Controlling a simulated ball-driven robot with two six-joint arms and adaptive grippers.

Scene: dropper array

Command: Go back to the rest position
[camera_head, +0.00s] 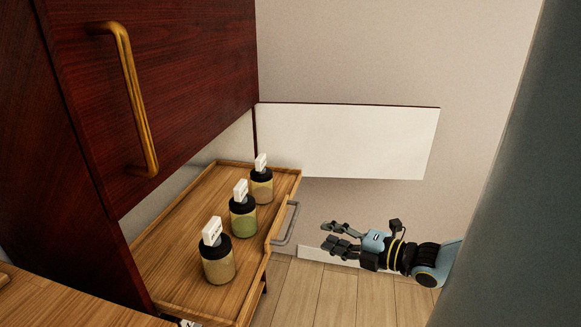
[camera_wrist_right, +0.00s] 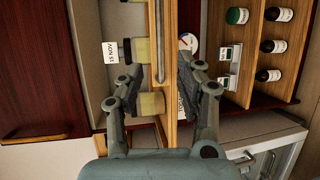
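My right gripper (camera_head: 331,237) is to the right of the wooden tray-like drawer (camera_head: 178,215), in free air above the floor. Its two fingers are apart with nothing between them that I can see it holding; the right wrist view also shows the spread fingers (camera_wrist_right: 158,75). In the drawer stand three jars with black lids and white tags on top: a near one (camera_head: 218,268), a greenish middle one (camera_head: 243,222) and a far one (camera_head: 261,190). Two jars also show beyond the fingers in the right wrist view (camera_wrist_right: 152,103). My left gripper is not in view.
A dark red cabinet (camera_head: 170,60) with a brass handle (camera_head: 133,95) hangs at the left. A grey handle (camera_head: 287,223) sticks out from the drawer towards my right gripper. A white panel (camera_head: 345,140) is behind. The right wrist view shows a wooden rack (camera_wrist_right: 255,55) with several bottles.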

